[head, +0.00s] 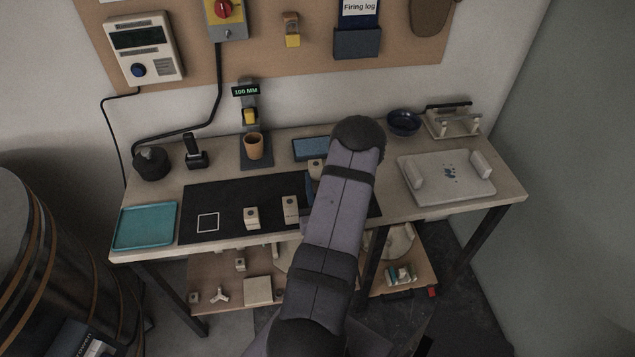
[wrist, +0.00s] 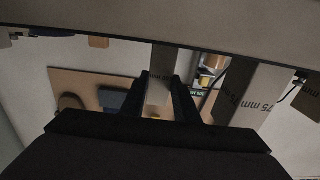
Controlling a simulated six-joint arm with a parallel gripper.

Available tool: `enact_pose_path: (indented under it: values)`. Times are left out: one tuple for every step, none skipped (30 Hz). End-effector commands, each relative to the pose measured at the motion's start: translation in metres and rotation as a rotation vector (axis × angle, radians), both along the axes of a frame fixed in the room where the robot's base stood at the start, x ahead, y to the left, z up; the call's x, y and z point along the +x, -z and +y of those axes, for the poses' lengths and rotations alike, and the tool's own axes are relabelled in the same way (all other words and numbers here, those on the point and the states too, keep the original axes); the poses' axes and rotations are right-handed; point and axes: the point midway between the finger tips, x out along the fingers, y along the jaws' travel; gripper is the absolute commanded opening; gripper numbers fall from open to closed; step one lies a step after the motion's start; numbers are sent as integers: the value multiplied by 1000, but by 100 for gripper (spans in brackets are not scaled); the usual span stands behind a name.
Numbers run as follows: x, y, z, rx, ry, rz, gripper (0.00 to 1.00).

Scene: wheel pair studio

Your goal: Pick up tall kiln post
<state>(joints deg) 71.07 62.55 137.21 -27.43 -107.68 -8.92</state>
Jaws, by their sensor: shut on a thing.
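In the wrist view, which looks upside down, my gripper (wrist: 161,82) has its two dark fingers closed on the sides of a pale kiln post (wrist: 160,62). The post's far end meets or nearly meets the tabletop edge; I cannot tell whether it touches. No size mark shows on it. Beside it stands a post marked 75 mm (wrist: 250,95). In the head view my arm hides the gripper and what it holds. Two pale posts (head: 290,209) and (head: 251,217) stand left of the arm, and part of another pale block (head: 316,168) shows behind it.
A black mat (head: 230,192) with a white square outline (head: 208,222) lies on the bench. A teal tray (head: 145,226) is at left. A gauge with a 100 MM display (head: 246,91) stands behind, with a cup (head: 254,147). A pale slab (head: 446,179) lies at right.

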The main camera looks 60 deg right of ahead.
Motion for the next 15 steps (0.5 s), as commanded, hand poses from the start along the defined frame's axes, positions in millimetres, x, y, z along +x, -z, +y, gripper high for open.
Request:
enact_pose_path:
  values:
    - [0, -5, 0, -4, 0, -2, 0]
    - [0, -7, 0, -4, 0, -2, 0]
    - [0, -10, 0, -4, 0, -2, 0]
    - [0, -13, 0, -5, 0, -2, 0]
    - [0, -17, 0, -5, 0, -2, 0]
    - [0, -21, 0, -5, 0, -2, 0]
    - [0, -25, 0, -6, 0, -2, 0]
    - [0, -29, -1, -6, 0, -2, 0]
    - [0, -34, 0, -6, 0, -2, 0]
    - [0, -39, 0, -6, 0, -2, 0]
    - [0, -43, 0, -6, 0, -2, 0]
    - [0, -48, 0, -6, 0, -3, 0]
    - [0, -52, 0, -6, 0, -2, 0]
    - [0, -56, 0, -6, 0, -2, 0]
    - [0, -60, -1, -7, 0, -1, 0]
